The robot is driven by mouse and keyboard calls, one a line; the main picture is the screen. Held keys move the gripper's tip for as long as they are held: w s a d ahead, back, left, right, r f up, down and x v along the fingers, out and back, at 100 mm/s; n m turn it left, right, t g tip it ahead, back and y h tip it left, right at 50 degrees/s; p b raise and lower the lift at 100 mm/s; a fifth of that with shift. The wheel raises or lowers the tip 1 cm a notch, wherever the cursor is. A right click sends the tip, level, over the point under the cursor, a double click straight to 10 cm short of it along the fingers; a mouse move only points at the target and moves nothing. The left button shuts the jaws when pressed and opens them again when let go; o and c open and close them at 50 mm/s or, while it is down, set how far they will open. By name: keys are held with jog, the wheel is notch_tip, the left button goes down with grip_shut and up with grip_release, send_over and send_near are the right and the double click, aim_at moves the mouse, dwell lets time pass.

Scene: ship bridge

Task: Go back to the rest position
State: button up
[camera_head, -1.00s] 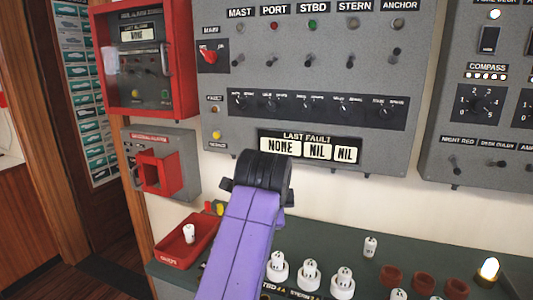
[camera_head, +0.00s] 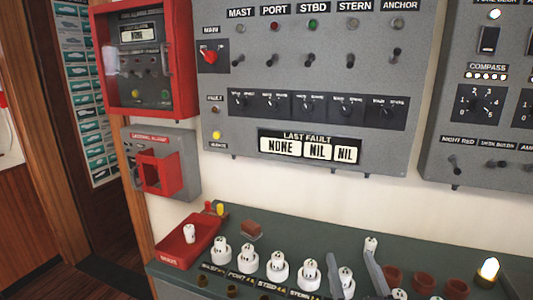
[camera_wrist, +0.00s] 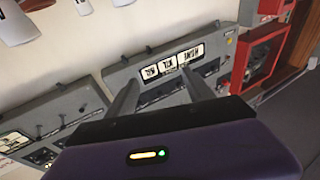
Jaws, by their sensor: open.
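My gripper (camera_head: 353,264) is at the bottom of the head view, over the front of the green bench. Its two grey fingers stand apart, with the right fingertip in front of a small white fuse (camera_head: 371,243). In the wrist view my gripper (camera_wrist: 160,88) is open, with nothing between the fingers, and faces the grey wall panel upside down. The panel's LAST FAULT display (camera_head: 309,148) reads NONE, NIL, NIL. The rest of the arm is out of the head view.
A red tray (camera_head: 177,253) holding a white fuse stands at the bench's left end. White fuse holders (camera_head: 249,260) line the bench, with brown cups (camera_head: 423,281) and a lit lamp (camera_head: 489,269) at right. A red alarm cabinet (camera_head: 145,62) hangs on the wall.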

jog(key=s+d+f+g, duration=0.1)
jog(key=s+f, duration=0.3)
jog(key=s, duration=0.9)
jog(key=s+d+f+g, duration=0.1)
jog(key=s+f, duration=0.3)
jog(key=s, duration=1)
jog(key=s+d+f+g, duration=0.1)
jog(key=s+f+g, duration=0.2)
jog(key=s, duration=1)
notch_tip(320, 180, down, 2)
jog(key=shift+s+f+g, duration=0.1)
jog(key=shift+s+g, duration=0.2)
jog(key=shift+s, duration=0.05)
jog(key=shift+d, duration=0.1)
